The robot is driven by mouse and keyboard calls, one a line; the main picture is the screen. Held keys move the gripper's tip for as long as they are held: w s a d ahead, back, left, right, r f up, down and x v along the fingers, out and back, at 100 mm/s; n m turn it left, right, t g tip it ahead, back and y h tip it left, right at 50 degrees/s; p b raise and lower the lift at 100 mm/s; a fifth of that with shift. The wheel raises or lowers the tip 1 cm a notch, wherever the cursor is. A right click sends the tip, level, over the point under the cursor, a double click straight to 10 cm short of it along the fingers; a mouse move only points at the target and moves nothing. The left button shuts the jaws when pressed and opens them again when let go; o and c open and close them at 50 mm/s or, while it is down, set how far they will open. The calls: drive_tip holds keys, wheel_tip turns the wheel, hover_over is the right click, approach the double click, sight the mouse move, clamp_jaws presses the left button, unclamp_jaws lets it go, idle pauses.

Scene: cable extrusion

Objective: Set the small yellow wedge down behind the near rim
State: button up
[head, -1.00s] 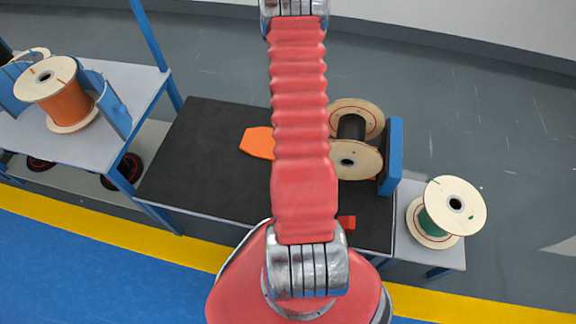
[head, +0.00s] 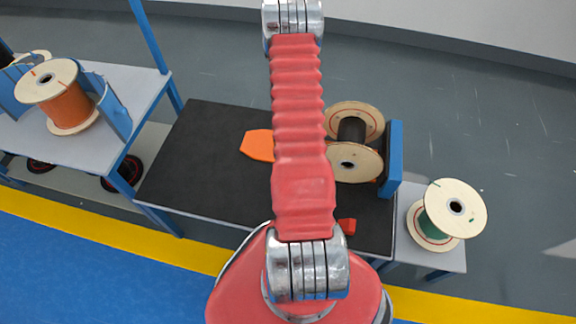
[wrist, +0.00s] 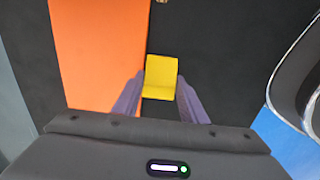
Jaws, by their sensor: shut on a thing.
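The small yellow wedge (wrist: 161,78) is in the wrist view, between the purple fingers of my gripper (wrist: 160,84), which is shut on it. Dark table surface shows around it; its height above the table is hard to tell. In the head view my arm hides both gripper and wedge. A reel of black cable lies on the dark table, with a pale near rim (head: 356,164) and a pale far rim (head: 365,115). The reel is not clearly seen in the wrist view.
An orange flat piece (head: 259,145) lies left of the reel; an orange surface also fills the wrist view's left. A blue upright plate (head: 394,158) stands right of the reel. A small red block (head: 347,226) lies near the table's front edge. The table's left (head: 190,165) is clear.

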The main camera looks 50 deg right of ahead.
drive_tip(key=shift+f, duration=0.85)
drive_tip(key=o, duration=1.2)
drive_tip(key=shift+f, duration=0.1)
drive_tip(key=shift+c, duration=0.2)
wheel_tip(320, 180, up, 12)
